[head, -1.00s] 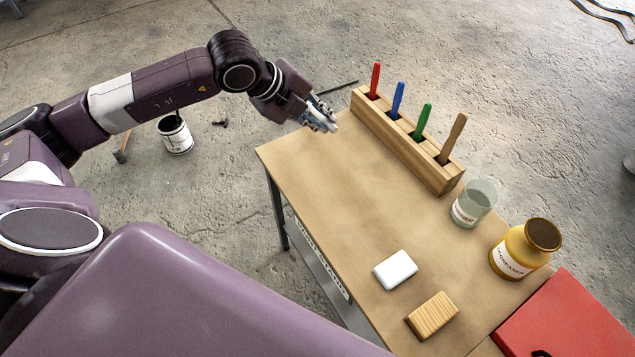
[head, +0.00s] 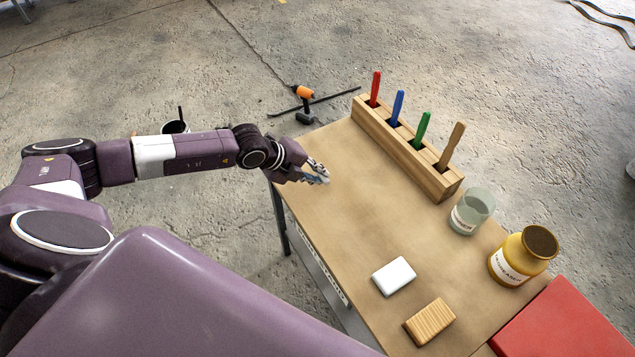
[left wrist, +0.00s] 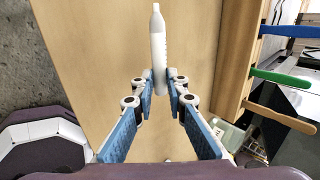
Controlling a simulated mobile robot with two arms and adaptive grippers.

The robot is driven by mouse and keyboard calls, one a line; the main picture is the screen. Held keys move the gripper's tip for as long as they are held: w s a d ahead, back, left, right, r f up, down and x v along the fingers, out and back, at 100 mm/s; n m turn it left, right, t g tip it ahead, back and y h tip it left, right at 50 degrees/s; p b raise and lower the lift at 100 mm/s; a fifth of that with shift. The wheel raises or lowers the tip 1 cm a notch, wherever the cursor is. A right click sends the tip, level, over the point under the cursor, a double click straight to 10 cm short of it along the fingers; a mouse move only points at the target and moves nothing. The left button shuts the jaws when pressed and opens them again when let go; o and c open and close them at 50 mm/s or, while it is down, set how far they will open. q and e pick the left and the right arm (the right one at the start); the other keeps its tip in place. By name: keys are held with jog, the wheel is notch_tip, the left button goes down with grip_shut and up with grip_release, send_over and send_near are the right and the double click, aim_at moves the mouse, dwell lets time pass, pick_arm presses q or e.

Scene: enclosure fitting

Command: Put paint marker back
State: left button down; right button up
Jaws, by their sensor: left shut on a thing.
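The paint marker (left wrist: 158,45) is a white, bottle-shaped stick with a narrow tip, seen in the left wrist view. My left gripper (left wrist: 160,88) is shut on its lower part, and the tip points away from the gripper. In the head view my left gripper (head: 325,177) is over the left edge area of the table; the marker is hard to make out there. My right gripper is out of view.
A glass jar (head: 472,210), a yellow bottle (head: 523,256), a white block (head: 394,276), a wooden block (head: 430,321) and a red box (head: 560,325) stand on the right and near part of the table (head: 345,225). The table's middle is clear. An orange-and-black tool (head: 305,100) lies on the floor.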

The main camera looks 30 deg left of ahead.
aim_at(321, 190)
pick_arm(q)
notch_tip(321, 190, down, 4)
jog(key=shift+f, duration=0.1)
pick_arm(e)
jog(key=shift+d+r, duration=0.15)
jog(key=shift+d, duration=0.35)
pick_arm(q)
jog(key=shift+s, duration=0.1)
jog(key=shift+s+f, duration=0.5)
jog(key=shift+f, duration=0.25)
jog(key=c, duration=2.2)
grip_release()
jog(key=shift+w+f, duration=0.25)
jog(key=shift+w, duration=0.1)
jog(key=shift+w+d+r, duration=0.1)
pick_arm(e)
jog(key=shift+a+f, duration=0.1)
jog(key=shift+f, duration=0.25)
pick_arm(q)
jog(key=shift+r, duration=0.15)
